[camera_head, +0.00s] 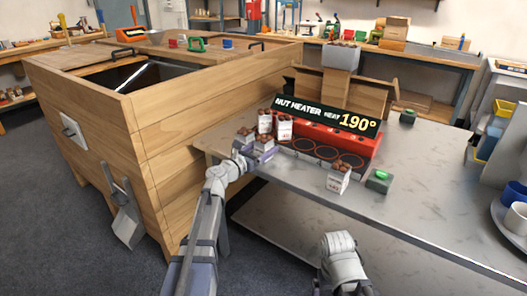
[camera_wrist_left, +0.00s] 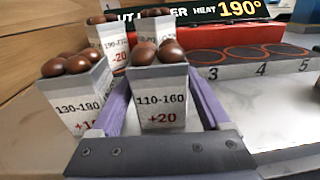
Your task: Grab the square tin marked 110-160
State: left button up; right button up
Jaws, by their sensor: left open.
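The tin marked 110-160 (camera_wrist_left: 160,105) is a square grey-white tin with "+20" in red and brown chestnuts on top. In the left wrist view it stands upright between the purple fingers of my left gripper (camera_wrist_left: 158,84). The gripper is open around it, with a finger on each side; contact is unclear. In the head view the left gripper (camera_head: 258,157) is at the table's left corner, by this tin (camera_head: 264,147). My right gripper is not in view; only part of that arm shows at the bottom.
A tin marked 130-180 (camera_wrist_left: 80,100) stands close on the left, and another tin (camera_wrist_left: 112,45) is behind. The red nut heater (camera_head: 330,145) lies beyond. A lone tin (camera_head: 339,180) and a green-topped block (camera_head: 379,181) stand right. A wooden bin (camera_head: 170,130) borders the table's left.

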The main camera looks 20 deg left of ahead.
aim_at(264, 142)
pick_arm(q)
jog(key=shift+s, duration=0.1)
jog(key=shift+c, duration=0.3)
jog(key=c, duration=1.2)
notch_tip(264, 142, up, 10)
jog(key=p, duration=1)
